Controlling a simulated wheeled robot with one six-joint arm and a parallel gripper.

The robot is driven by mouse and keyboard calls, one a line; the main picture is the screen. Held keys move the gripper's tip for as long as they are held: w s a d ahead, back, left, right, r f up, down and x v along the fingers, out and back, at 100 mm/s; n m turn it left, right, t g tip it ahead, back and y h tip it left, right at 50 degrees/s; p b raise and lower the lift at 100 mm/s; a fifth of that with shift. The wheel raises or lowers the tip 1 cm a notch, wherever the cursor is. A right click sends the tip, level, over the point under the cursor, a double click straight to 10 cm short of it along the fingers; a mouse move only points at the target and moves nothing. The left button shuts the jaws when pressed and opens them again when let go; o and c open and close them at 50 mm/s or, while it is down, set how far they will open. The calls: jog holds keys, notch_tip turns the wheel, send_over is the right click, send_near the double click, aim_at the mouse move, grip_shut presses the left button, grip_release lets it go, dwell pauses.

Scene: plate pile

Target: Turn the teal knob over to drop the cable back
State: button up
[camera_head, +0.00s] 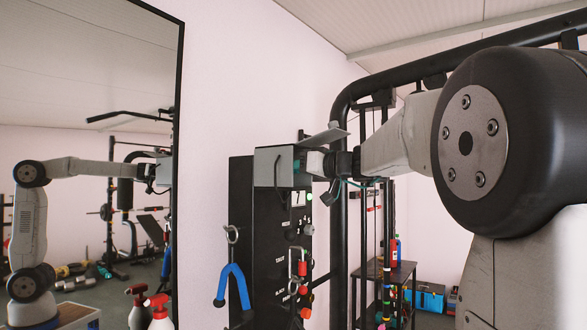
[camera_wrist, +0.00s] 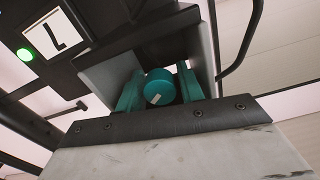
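The teal knob (camera_wrist: 160,86) shows in the wrist view as a short round cylinder with a pale mark on its face, inside a grey open-fronted housing. The two teal fingers of my gripper (camera_wrist: 160,88) stand on either side of it, very close. I cannot tell whether they touch it. In the head view my gripper (camera_head: 300,165) reaches from the right into the grey housing (camera_head: 266,167) at the top of a black panel (camera_head: 262,235), and the knob is hidden there. I cannot make out the cable for certain in either view.
The panel carries red knobs (camera_head: 303,268) and a blue-handled tool (camera_head: 233,283) hanging at its left. A black gym frame (camera_head: 340,180) stands close behind my arm.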

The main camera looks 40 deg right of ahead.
jog(key=c, duration=0.7)
jog(key=shift+m, duration=2.3)
jog(key=o, duration=0.7)
jog(key=shift+s, duration=0.1)
jog(key=v, duration=0.7)
jog(key=shift+s+d, duration=0.15)
jog(key=shift+s, duration=0.15)
